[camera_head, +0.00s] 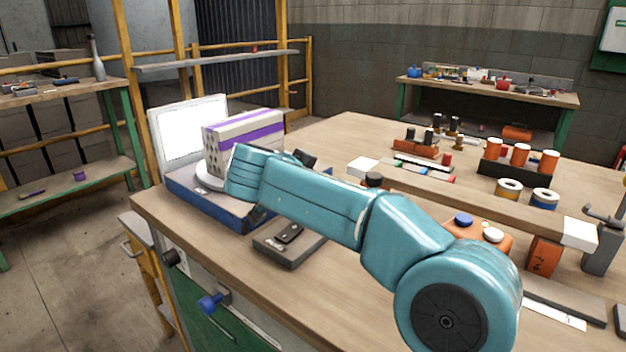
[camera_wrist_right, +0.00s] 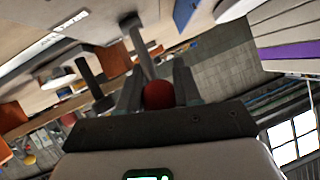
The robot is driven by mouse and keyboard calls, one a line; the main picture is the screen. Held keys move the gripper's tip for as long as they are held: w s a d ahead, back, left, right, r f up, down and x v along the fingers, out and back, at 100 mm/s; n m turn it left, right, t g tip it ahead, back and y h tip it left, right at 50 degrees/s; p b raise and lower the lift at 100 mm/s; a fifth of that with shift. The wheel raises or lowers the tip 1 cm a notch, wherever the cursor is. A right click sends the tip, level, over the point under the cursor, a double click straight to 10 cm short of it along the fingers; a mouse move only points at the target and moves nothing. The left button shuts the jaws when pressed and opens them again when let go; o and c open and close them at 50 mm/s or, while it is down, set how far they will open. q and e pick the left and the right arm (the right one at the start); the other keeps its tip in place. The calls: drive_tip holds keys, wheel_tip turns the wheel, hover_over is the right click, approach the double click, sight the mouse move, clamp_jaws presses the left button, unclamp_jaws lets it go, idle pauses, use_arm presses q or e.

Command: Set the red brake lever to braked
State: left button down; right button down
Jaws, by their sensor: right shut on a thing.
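The brake lever shows in the right wrist view as a red ball knob (camera_wrist_right: 158,95) on a grey stem. My right gripper (camera_wrist_right: 157,86) is shut on the red knob, with a dark finger on each side of it. In the head view my teal right arm covers the lever, and the gripper is mostly hidden behind the wrist, so I cannot tell the lever's angle. A hollow brick (camera_head: 243,140) with purple bands stands on a white turntable (camera_head: 203,180) on a blue base (camera_head: 190,193), close to my wrist. My left gripper is in neither view.
A white panel (camera_head: 188,133) stands behind the brick. A dark box with a switch (camera_head: 288,243) lies below my forearm. Orange-and-white rolls (camera_head: 519,155), tape reels (camera_head: 509,190) and an orange box (camera_head: 480,233) stand at right. The bench's front left (camera_head: 230,240) is clear.

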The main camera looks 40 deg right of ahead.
drive_tip(key=c, duration=0.8)
unclamp_jaws()
drive_tip(key=shift+a, duration=0.1)
drive_tip(key=p+v, duration=0.2)
drive_tip(key=v, duration=1.4)
drive_tip(key=shift+s+r+p, duration=0.1)
drive_tip(key=shift+r+p, duration=0.05)
drive_tip(key=shift+p, duration=0.2)
drive_tip(key=shift+a, duration=0.1)
